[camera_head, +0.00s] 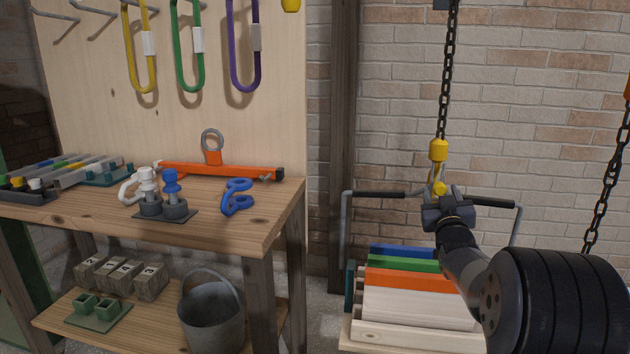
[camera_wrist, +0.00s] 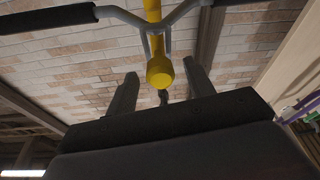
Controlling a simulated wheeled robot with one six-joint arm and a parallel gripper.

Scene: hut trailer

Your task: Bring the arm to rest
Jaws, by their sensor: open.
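My gripper (camera_head: 447,212) is in front of the hanging yellow hook (camera_head: 438,152), above a crate of coloured boards. In the wrist view the two fingers of my gripper (camera_wrist: 161,78) are apart. The yellow hook's rounded end (camera_wrist: 159,72) shows between or just beyond them; I cannot tell whether they touch it. The hook hangs from a dark chain (camera_head: 448,70). A grey bar with black grips (camera_head: 377,194) crosses at the hook's lower end and also shows in the wrist view (camera_wrist: 122,14). My gripper hides part of where bar and hook meet.
The crate (camera_head: 410,338) with blue, green, orange and pale boards stands below my gripper. A second chain (camera_head: 606,180) hangs at the right. At the left is a wooden workbench (camera_head: 262,215) with shackles and an orange bar (camera_head: 225,170). A bucket (camera_head: 212,320) stands on its lower shelf.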

